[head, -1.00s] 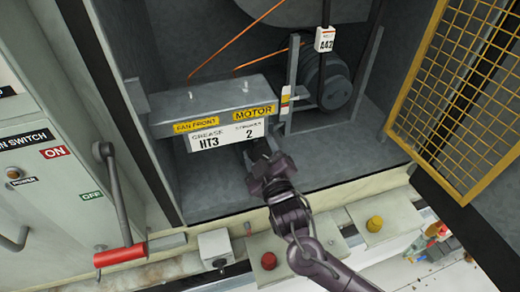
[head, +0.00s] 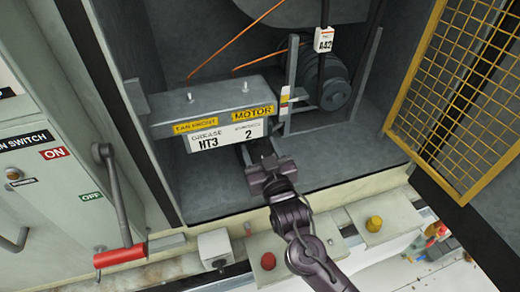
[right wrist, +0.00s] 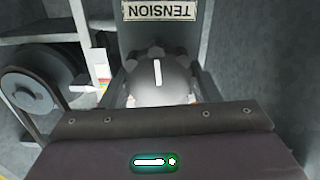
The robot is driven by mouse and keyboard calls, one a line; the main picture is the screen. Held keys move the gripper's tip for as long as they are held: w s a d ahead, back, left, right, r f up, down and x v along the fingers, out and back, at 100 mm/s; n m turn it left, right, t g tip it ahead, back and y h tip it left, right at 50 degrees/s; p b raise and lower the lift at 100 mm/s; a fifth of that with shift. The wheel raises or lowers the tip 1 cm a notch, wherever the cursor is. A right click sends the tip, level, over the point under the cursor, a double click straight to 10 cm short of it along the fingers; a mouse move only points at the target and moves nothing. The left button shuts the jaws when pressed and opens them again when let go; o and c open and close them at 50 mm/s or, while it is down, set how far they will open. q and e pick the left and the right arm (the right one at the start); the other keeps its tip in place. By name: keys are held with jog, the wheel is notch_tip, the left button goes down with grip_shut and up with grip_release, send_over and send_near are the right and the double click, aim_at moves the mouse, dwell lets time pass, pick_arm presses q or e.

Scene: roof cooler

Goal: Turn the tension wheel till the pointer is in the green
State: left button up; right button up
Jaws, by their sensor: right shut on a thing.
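The tension wheel (right wrist: 160,82) is a dark knobbed wheel with a white mark, below an upside-down TENSION label (right wrist: 160,10) in the right wrist view. My right gripper (head: 268,160) is shut on the wheel; its body hides the wheel in the head view. The tension scale (right wrist: 101,70), a small white plate with coloured bands, stands left of the wheel. It also shows in the head view (head: 285,98), beside the motor bracket. The pointer's exact place on the bands is too small to tell. My left gripper is out of view.
A grey beam with yellow labels (head: 252,114) lies left of and above the gripper. The motor pulley (head: 325,80) and black belt are behind. A yellow mesh door (head: 450,95) stands open at right. A red-handled lever (head: 120,256) is at left.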

jog(key=m, duration=0.7)
jog(key=shift+d, duration=0.15)
jog(key=m, duration=0.6)
jog(key=shift+d+f+p, duration=0.1)
jog(key=shift+p, duration=0.2)
jog(key=shift+m, duration=0.3)
jog(key=o, duration=1)
jog(key=shift+s+d+f, duration=0.15)
jog(key=shift+s, duration=0.25)
jog(key=b+v, duration=0.2)
jog(key=v, duration=0.4)
jog(key=shift+s+d, duration=0.1)
jog(key=shift+s, duration=0.3)
